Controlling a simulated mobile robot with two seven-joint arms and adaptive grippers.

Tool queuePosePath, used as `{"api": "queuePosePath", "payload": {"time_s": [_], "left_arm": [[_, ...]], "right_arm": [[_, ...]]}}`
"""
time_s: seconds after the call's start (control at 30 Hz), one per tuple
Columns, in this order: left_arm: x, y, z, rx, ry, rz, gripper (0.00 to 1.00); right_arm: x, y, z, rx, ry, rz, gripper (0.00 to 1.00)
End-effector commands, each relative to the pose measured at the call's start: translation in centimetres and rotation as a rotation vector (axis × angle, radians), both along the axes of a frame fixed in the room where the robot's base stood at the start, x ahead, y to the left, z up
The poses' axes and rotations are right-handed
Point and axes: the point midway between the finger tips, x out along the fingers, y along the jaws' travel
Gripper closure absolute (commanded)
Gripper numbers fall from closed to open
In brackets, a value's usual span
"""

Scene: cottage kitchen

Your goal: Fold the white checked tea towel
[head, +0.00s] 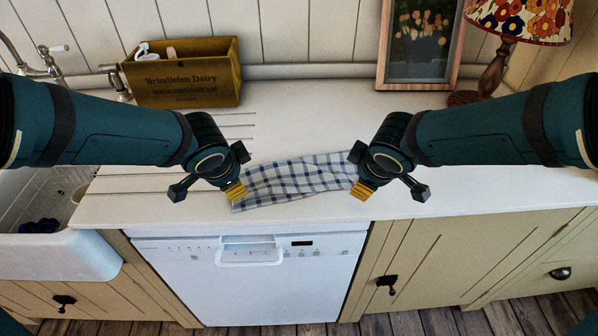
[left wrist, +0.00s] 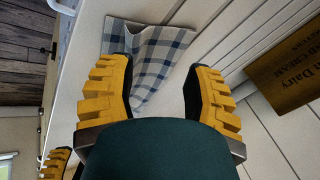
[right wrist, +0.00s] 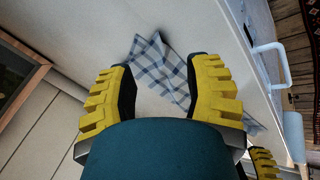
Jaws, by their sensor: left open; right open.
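The white tea towel (head: 291,180) with blue checks lies on the white worktop in the head view, wrinkled and slanting between my two grippers. My left gripper (head: 236,190) is at the towel's left end, open. In the left wrist view the towel (left wrist: 150,52) runs between and beyond the open fingers (left wrist: 160,90). My right gripper (head: 362,190) is at the towel's right end, open. In the right wrist view the towel (right wrist: 165,72) lies beyond and partly behind the open fingers (right wrist: 160,90). The grippers hide both ends of the towel in the head view.
A wooden crate (head: 190,92) with items stands at the back left. A framed picture (head: 418,45) and a lamp (head: 497,65) stand at the back right. A sink (head: 60,255) is at the left. The worktop (head: 300,115) behind the towel is clear; its front edge is close, above a dishwasher (head: 250,290).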

Motion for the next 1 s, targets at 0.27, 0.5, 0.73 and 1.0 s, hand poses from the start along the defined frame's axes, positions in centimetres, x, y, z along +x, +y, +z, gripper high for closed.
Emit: {"api": "queuePosePath", "payload": {"time_s": [0.27,0.5,0.73,1.0], "left_arm": [[-2.4,0.0,3.3,-0.001,-0.005,-0.001,0.5],[-3.3,0.0,4.3,-0.001,-0.002,-0.001,0.5],[-3.3,0.0,4.3,-0.001,-0.002,-0.001,0.65],[-2.3,-1.5,4.0,-0.004,-0.009,-0.054,1.0]], "right_arm": [[-2.5,0.0,3.3,0.002,-0.005,0.0,0.5],[-3.3,0.0,4.3,0.001,-0.002,0.001,0.5],[-3.3,0.0,4.3,0.001,-0.002,0.001,0.65],[-2.3,0.3,4.0,0.004,-0.008,0.051,1.0]]}}
